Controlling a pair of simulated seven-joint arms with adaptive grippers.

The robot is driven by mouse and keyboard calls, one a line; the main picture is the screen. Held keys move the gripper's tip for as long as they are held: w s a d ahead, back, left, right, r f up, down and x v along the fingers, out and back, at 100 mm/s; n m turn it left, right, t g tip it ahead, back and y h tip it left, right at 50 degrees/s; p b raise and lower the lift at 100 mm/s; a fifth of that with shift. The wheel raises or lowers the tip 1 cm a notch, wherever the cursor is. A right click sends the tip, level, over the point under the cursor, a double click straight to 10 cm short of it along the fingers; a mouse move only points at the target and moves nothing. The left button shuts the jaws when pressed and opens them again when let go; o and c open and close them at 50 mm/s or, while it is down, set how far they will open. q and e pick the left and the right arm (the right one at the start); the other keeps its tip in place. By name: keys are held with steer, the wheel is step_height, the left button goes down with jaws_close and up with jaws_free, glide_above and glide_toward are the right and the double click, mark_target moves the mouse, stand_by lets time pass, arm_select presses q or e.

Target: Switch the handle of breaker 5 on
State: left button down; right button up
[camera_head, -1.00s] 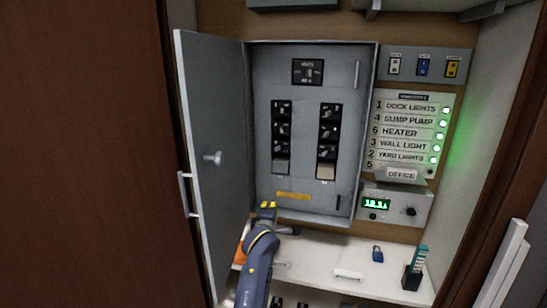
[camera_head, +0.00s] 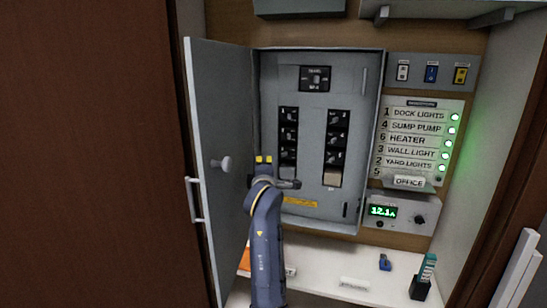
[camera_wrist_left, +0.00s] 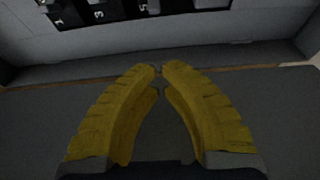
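The open grey breaker panel (camera_head: 352,84) has two columns of black breakers. In the left wrist view the left column carries the labels 1, 3 and 5, and breaker 5 (camera_wrist_left: 153,7) is at the top edge, cut off. In the head view breaker 5 (camera_head: 288,155) appears lowest in that column; its handle position is too small to tell. My left gripper (camera_head: 264,160), with yellow fingers, is in front of the panel's lower left, just left of that column. Its fingertips (camera_wrist_left: 160,69) meet, with nothing between them. My right gripper is out of view.
The panel door (camera_head: 222,110) stands open on the left, close to my left arm. The label board (camera_head: 414,105) has several green lamps lit; the lamp by OFFICE (camera_head: 439,179) is dark. A meter (camera_head: 382,211) shows a green reading. A blue padlock (camera_head: 385,262) lies on the white shelf.

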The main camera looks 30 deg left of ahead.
mark_target(265, 150)
arm_select(q)
steer(key=shift+w, duration=0.1)
steer(key=x, duration=0.9)
steer(key=shift+w+a, duration=0.1)
steer(key=shift+a, duration=0.05)
steer(key=shift+w, duration=0.3)
steer(key=shift+s+d, duration=0.1)
steer(key=shift+d, duration=0.85)
steer(key=shift+s+d, duration=0.15)
steer(key=shift+d, duration=0.8)
steer(key=shift+s+a, duration=0.1)
